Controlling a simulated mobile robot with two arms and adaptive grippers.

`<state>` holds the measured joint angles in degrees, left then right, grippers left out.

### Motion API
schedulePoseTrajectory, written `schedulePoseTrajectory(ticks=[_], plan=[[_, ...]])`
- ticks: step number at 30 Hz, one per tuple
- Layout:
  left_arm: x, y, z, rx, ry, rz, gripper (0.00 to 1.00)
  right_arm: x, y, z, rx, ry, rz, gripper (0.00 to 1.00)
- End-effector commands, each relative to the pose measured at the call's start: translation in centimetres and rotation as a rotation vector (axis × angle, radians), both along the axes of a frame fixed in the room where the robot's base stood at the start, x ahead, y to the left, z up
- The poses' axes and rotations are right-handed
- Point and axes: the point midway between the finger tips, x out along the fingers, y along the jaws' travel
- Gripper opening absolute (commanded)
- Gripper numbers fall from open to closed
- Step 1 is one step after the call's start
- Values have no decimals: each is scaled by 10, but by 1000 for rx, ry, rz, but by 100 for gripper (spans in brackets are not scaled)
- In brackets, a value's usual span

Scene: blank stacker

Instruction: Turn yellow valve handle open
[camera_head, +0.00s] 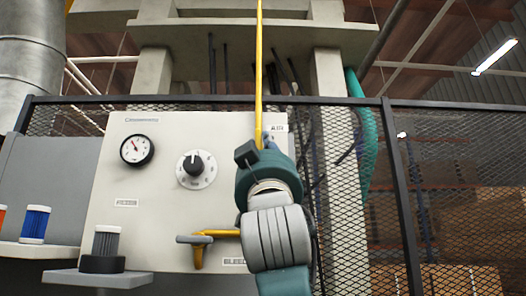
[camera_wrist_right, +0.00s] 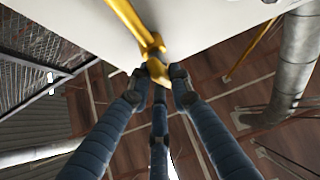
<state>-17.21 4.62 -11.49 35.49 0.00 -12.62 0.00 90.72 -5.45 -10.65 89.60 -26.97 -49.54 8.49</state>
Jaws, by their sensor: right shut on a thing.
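The yellow valve handle (camera_wrist_right: 158,68) shows in the right wrist view as a yellow fitting and bar in front of the white panel. My right gripper (camera_wrist_right: 157,82) has its dark blue fingers shut around the lower end of this yellow part. In the head view, my right gripper (camera_head: 260,147) is at the upper right of the panel, beside the AIR label. The gripper and wrist hide the valve there, and only a tall yellow pipe (camera_head: 259,60) shows above. My left gripper is not in view.
The white panel (camera_head: 160,225) carries a gauge (camera_head: 137,150), a black knob (camera_head: 194,167) and a lower yellow valve with a grey handle (camera_head: 199,244). Shelves with a blue cylinder (camera_head: 35,224) and a grey cylinder (camera_head: 105,243) are at left. Mesh fencing (camera_head: 450,190) stands behind and right.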

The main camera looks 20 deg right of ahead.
Motion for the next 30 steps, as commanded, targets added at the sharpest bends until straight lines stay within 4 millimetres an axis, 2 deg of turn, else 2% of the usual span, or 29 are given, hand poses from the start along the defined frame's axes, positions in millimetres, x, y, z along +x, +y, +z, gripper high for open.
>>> schedulePoseTrajectory(ticks=[1, 21, 22, 24, 30], plan=[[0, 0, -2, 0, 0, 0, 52, 4, 3, -5, 18, 7, 5, 0], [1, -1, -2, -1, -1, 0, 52, 2, 1, -2, 73, -15, 0, 0], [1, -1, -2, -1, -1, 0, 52, 2, 1, -2, 73, -15, 0, 23], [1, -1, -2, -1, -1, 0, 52, 2, 0, -2, 73, -16, 0, 37], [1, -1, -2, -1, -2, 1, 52, 1, 0, -1, 72, -19, -1, 39]])
